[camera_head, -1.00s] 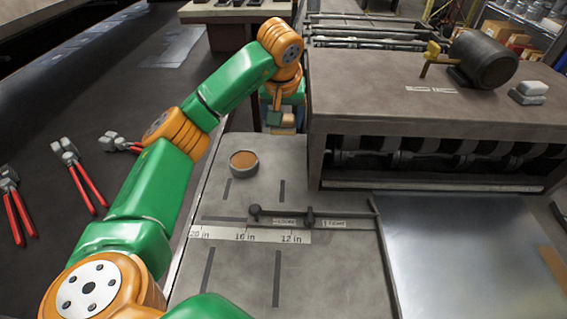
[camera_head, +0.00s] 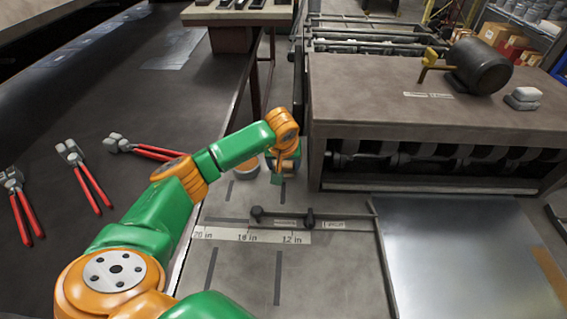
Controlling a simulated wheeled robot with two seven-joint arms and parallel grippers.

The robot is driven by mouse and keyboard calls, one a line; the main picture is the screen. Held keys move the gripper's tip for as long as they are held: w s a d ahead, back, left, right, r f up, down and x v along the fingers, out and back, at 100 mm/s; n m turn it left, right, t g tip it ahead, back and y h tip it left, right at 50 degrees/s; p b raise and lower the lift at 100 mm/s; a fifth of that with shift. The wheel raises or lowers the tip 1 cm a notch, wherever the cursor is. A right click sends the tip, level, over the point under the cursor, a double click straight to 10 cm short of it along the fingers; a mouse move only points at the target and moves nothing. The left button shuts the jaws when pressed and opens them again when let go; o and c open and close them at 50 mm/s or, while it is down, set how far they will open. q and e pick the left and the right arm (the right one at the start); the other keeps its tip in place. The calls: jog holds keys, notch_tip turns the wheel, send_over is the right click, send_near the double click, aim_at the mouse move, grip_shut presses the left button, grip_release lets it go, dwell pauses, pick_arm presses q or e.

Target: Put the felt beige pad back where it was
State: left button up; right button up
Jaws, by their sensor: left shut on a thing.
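My left gripper (camera_head: 279,177) hangs fingers-down over the grey table (camera_head: 235,285), just right of a round tin (camera_head: 246,170). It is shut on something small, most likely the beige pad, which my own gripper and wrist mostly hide. I cannot tell whether that thing touches the table. The tin is partly covered by my forearm. My right gripper is not in view.
A measuring strip (camera_head: 240,235) and a sliding stop rod (camera_head: 310,220) lie nearer on the table. The machine housing (camera_head: 420,110) stands close right, with a motor (camera_head: 480,65) and light blocks (camera_head: 523,97) on top. Red-handled pliers (camera_head: 90,185) lie left. A metal sheet (camera_head: 460,260) lies right.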

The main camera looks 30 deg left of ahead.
pick_arm(q)
jog(key=o, duration=1.2)
jog(key=shift+o, duration=0.2)
jog(key=shift+r+p, duration=0.25)
jog(key=shift+p, duration=0.1)
jog(key=b+v, duration=0.1)
jog(key=v, duration=1)
jog(key=shift+r+b, duration=0.35)
jog(key=shift+r, duration=0.05)
jog(key=shift+s+d, duration=0.1)
